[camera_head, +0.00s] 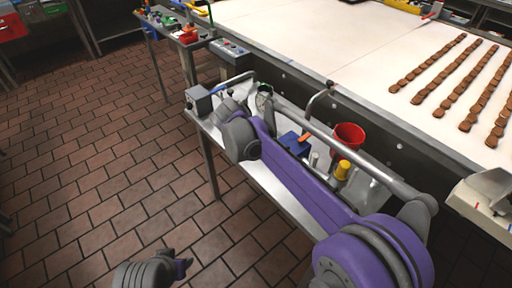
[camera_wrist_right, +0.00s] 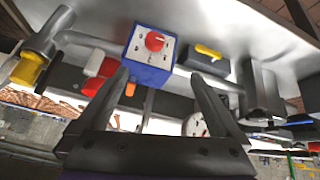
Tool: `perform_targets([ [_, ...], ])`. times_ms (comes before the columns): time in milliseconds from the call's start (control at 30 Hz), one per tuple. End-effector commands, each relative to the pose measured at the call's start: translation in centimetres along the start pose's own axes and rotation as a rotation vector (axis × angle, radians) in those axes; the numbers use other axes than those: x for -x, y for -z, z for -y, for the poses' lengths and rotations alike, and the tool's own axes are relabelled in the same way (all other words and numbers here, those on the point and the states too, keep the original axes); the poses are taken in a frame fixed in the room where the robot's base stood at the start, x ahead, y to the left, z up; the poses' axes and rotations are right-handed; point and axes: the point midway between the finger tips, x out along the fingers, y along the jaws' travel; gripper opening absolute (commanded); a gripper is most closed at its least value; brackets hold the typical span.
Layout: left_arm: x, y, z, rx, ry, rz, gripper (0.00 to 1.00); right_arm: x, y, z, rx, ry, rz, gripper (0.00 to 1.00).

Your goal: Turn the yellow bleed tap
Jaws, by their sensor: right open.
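My right gripper (camera_wrist_right: 158,74) is open and empty in the right wrist view. Its dark fingers spread on either side of a blue box (camera_wrist_right: 150,75) with a white face and red knob. A small yellow lever (camera_wrist_right: 207,52) on a dark fitting lies just beyond the right finger, apart from it. A yellow cylindrical piece (camera_wrist_right: 28,70) sits on a pipe at far left. I cannot tell which is the bleed tap. In the head view a yellow-topped part (camera_head: 343,168) stands on the shelf beside my right arm. My left gripper (camera_head: 180,268) is at the bottom; its fingers are unclear.
Brown biscuits (camera_head: 440,70) lie in rows at right. The tiled floor (camera_head: 95,165) is clear at left.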

Motion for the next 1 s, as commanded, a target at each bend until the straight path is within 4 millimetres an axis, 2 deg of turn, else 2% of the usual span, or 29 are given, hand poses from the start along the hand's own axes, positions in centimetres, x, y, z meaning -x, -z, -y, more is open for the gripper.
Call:
perform_targets([
  [33,-0.4,-0.3,0.0,0.0,0.0,0.002,0.5,-0.7,-0.4,2.7,-0.038,-0.014,-0.029,1.0],
  [100,-0.6,-0.5,0.0,0.0,0.0,0.003,0.5,-1.2,-0.8,5.3,-0.098,-0.031,-0.071,1.0],
  [200,-0.8,-0.6,0.0,0.0,0.0,0.004,0.5,-1.6,-1.4,8.1,-0.169,-0.043,-0.121,1.0],
  [333,-1.0,-0.8,0.0,0.0,0.0,0.005,0.5,-2.0,-2.1,10.2,-0.228,-0.048,-0.162,1.0],
  [467,-1.1,-0.8,0.0,0.0,0.0,0.005,0.5,-2.6,-2.2,10.7,-0.251,-0.051,-0.177,1.0],
  [567,-1.1,-0.8,0.0,0.0,0.0,0.005,0.5,-3.8,-1.9,10.6,-0.254,-0.052,-0.178,1.0],
  [800,-1.1,-0.8,0.0,0.0,0.0,0.005,0.5,-8.3,-1.2,10.2,-0.253,-0.052,-0.177,1.0],
  [1000,-1.1,-0.8,0.0,0.0,0.0,0.005,0.5,-11.3,-0.7,10.1,-0.252,-0.05,-0.176,1.0],
])
